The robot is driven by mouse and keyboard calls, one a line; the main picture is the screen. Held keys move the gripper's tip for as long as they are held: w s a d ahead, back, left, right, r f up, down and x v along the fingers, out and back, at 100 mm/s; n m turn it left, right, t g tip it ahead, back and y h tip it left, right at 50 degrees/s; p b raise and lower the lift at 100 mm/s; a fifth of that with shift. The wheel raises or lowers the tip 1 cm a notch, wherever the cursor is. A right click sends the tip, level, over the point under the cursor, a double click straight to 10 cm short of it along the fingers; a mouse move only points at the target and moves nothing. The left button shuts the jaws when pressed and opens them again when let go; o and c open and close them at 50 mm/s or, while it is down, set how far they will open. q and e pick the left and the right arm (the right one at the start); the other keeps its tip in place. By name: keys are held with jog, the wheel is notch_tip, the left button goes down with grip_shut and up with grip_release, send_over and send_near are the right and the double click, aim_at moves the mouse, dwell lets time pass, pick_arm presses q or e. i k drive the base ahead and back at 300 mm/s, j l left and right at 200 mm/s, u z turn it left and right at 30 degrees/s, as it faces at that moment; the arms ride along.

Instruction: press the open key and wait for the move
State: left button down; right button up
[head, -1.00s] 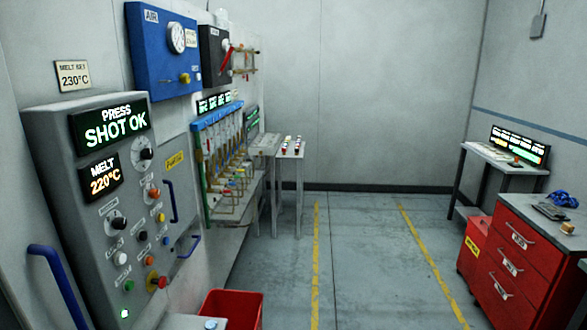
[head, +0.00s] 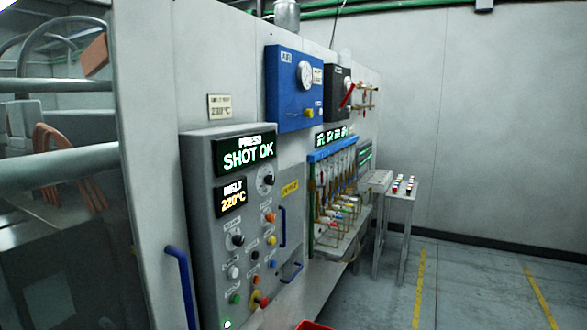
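A grey press control panel (head: 198,160) stands left of centre in the head view. Its upper screen (head: 245,152) reads "PRESS SHOT OK". A smaller screen (head: 231,197) reads "MELT 220°C". Below are a black knob (head: 238,240), a white button (head: 233,272), a green button (head: 235,299), an orange one (head: 270,217), a yellow one (head: 272,240) and a blue one (head: 273,264). A red knob on a yellow base (head: 260,300) sits low. The labels are too small to tell which key is the open key. Neither of my grippers is in view.
A blue handle (head: 181,285) sticks out left of the panel. A blue AIR box (head: 290,90) hangs above right. A rack with blue top (head: 345,165) and a small table (head: 400,190) stand farther along. A red bin's edge (head: 314,326) shows below. Floor is clear at right.

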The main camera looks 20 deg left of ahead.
aim_at(234, 273)
jog(key=i+l+u, duration=0.1)
jog(key=u, duration=0.35)
jog(key=i+l+u, duration=0.2)
jog(key=u, duration=0.25)
jog(key=i+l+u, duration=0.1)
jog(key=u, duration=0.35)
jog(key=l, duration=0.1)
